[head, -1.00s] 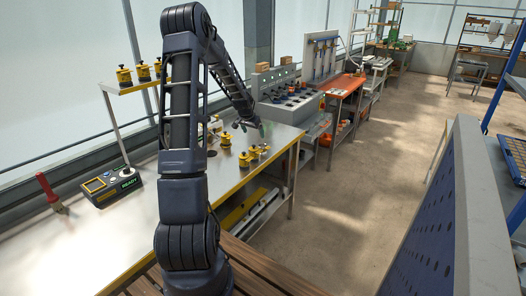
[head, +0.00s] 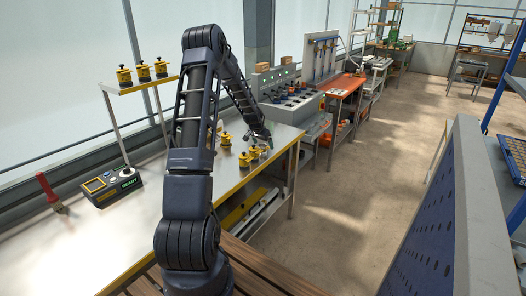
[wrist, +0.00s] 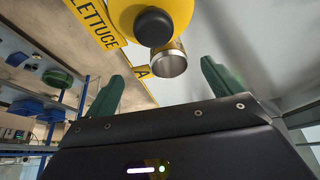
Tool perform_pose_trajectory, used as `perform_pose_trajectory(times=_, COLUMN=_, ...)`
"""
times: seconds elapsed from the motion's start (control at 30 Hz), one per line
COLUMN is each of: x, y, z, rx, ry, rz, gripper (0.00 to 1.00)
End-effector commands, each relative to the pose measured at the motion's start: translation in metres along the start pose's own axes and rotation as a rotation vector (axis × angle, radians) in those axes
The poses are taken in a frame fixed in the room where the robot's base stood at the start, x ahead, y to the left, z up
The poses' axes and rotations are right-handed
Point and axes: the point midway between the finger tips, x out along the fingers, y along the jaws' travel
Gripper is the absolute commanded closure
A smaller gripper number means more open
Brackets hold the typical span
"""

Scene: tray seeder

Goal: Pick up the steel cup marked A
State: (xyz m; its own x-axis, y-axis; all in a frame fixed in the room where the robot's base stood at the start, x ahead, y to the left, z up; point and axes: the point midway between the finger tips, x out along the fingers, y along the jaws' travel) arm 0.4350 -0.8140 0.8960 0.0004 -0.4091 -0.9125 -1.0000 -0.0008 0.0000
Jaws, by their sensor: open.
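In the wrist view a small steel cup (wrist: 169,62) shows beyond and between the two green fingers of my gripper (wrist: 163,72), with clear space on both sides. A yellow strip with a letter A (wrist: 142,72) lies beside the cup. A yellow body with a black knob (wrist: 155,25) is close to the cup and partly overlaps it in the picture. My gripper is open and empty. In the head view my gripper (head: 257,142) is low over the far end of the bench, near yellow dispensers (head: 257,153); the cup cannot be made out there.
More yellow dispensers (head: 143,72) stand on a raised shelf. A control box reading READY (head: 112,187) and a red-handled tool (head: 49,190) are on the near bench (head: 110,240). A grey console (head: 290,102) stands beyond my gripper. The bench between has free room.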

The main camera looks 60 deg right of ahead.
Motion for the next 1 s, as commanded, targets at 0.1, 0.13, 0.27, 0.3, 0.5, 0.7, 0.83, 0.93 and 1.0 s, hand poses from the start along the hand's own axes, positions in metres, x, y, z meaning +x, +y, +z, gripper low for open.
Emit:
perform_pose_trajectory(times=0.1, x=0.017, y=0.000, z=0.000, rx=0.001, ry=-0.001, rz=0.001, gripper=0.09)
perform_pose_trajectory(times=0.13, x=0.021, y=0.000, z=0.000, rx=0.002, ry=-0.002, rz=0.001, gripper=0.09)
perform_pose_trajectory(times=0.27, x=0.035, y=0.000, z=0.000, rx=0.001, ry=-0.001, rz=0.001, gripper=0.09)
perform_pose_trajectory(times=0.3, x=0.038, y=-0.001, z=0.000, rx=0.000, ry=-0.001, rz=0.000, gripper=0.09)
perform_pose_trajectory(times=0.5, x=0.040, y=-0.001, z=-0.001, rx=0.000, ry=0.000, rz=0.000, gripper=0.09)
perform_pose_trajectory(times=0.7, x=0.040, y=-0.001, z=0.000, rx=0.000, ry=0.000, rz=0.000, gripper=0.41)
perform_pose_trajectory(times=0.83, x=0.039, y=-0.001, z=-0.001, rx=0.000, ry=0.000, rz=0.000, gripper=0.58)
perform_pose_trajectory(times=0.93, x=0.039, y=-0.001, z=-0.001, rx=0.000, ry=0.000, rz=0.000, gripper=0.58)
perform_pose_trajectory(times=1.0, x=0.039, y=-0.001, z=-0.001, rx=0.000, ry=0.000, rz=0.000, gripper=0.58)
